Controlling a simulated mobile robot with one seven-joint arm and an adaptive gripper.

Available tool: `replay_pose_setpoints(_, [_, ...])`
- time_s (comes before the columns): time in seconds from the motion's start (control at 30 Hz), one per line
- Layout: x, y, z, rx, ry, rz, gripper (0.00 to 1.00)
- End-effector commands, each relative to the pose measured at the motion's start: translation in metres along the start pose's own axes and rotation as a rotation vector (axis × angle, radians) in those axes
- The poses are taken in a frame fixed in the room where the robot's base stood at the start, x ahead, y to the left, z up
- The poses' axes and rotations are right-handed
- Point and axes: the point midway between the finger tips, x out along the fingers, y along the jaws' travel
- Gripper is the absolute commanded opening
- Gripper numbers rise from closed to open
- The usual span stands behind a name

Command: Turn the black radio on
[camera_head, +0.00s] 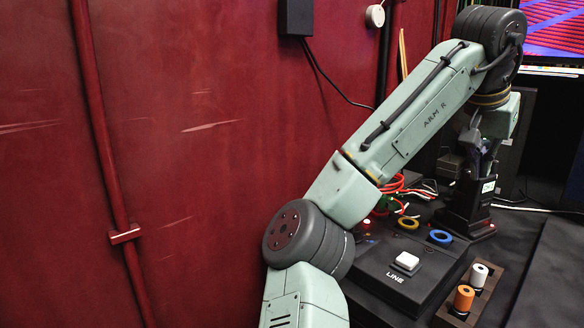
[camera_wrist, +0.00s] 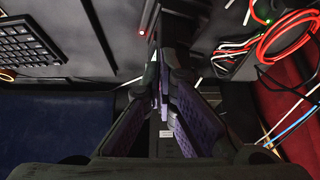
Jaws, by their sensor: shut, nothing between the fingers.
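My gripper (camera_wrist: 162,92) has dark fingers with purple pads, drawn together and holding nothing. In the head view my arm reaches to the back right, and its end is low among dark equipment there. I cannot pick out the black radio with certainty. A dark box (camera_head: 512,138) stands behind my wrist in the head view, partly hidden. In the wrist view a small red light (camera_wrist: 142,32) glows on a dark surface beyond the fingers. Whether my fingertips touch anything cannot be told.
A black console (camera_head: 385,284) carries a white button (camera_head: 407,261) marked LINE, with a yellow ring (camera_head: 408,223) and a blue ring (camera_head: 440,237) behind it. White and orange cylinders stand right. Red cables (camera_wrist: 285,35) and a keyboard (camera_wrist: 28,50) flank my gripper.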

Motion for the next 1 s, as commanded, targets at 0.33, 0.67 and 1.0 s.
replay_pose_setpoints(0.33, [-0.0001,-0.0001,-0.0003,0.000,0.000,0.000,0.00])
replay_pose_setpoints(0.67, [0.0009,-0.0011,-0.0028,0.000,0.000,0.000,0.00])
replay_pose_setpoints(1.0, [0.0028,-0.0022,-0.0054,0.000,-0.001,0.000,0.00])
